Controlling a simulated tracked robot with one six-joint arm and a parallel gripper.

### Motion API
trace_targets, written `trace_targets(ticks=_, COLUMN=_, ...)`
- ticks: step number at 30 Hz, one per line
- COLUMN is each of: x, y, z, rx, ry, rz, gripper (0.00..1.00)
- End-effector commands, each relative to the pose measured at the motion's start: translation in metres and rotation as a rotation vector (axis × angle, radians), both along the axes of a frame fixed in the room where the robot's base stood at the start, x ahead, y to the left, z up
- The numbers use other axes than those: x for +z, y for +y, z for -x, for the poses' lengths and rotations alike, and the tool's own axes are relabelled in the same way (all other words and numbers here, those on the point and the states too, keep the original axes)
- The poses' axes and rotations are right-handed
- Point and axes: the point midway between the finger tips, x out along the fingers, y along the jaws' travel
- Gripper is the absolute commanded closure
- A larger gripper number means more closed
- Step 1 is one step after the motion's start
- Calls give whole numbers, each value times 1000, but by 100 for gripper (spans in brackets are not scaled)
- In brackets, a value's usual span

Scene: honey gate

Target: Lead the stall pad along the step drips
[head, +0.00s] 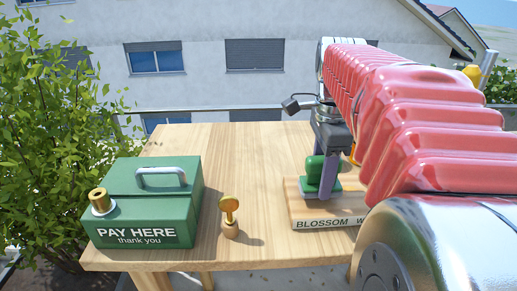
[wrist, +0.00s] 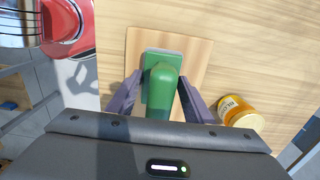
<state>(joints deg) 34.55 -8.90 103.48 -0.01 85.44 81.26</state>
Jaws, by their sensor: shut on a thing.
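The stall pad (head: 313,172) is a green block with a rounded green handle and a grey edge; it also shows in the wrist view (wrist: 162,85). It is on the pale wooden step (head: 296,212), whose front reads "BLOSSOM W", the rest being hidden by my arm. The step also shows in the wrist view (wrist: 198,58). My gripper (head: 325,178) points down, shut on the pad's handle, with one grey finger on each side in the wrist view (wrist: 161,96). I cannot make out any drips; the pad and fingers cover part of the step.
A green cash box (head: 150,200) marked "PAY HERE thank you" stands at the table's left. A small brass-topped piece (head: 229,205) stands between box and step. An amber jar (wrist: 236,108) is right of the step. The wooden table (head: 235,150) is bare behind the brass-topped piece.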

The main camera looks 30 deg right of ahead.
Motion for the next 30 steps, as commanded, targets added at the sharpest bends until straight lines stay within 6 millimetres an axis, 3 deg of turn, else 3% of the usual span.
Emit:
trace_targets(ticks=9, x=-15, y=0, z=0, rx=0, ry=1, rz=0, gripper=86)
trace_targets(ticks=30, x=-19, y=0, z=0, rx=1, ry=-1, rz=0, gripper=86)
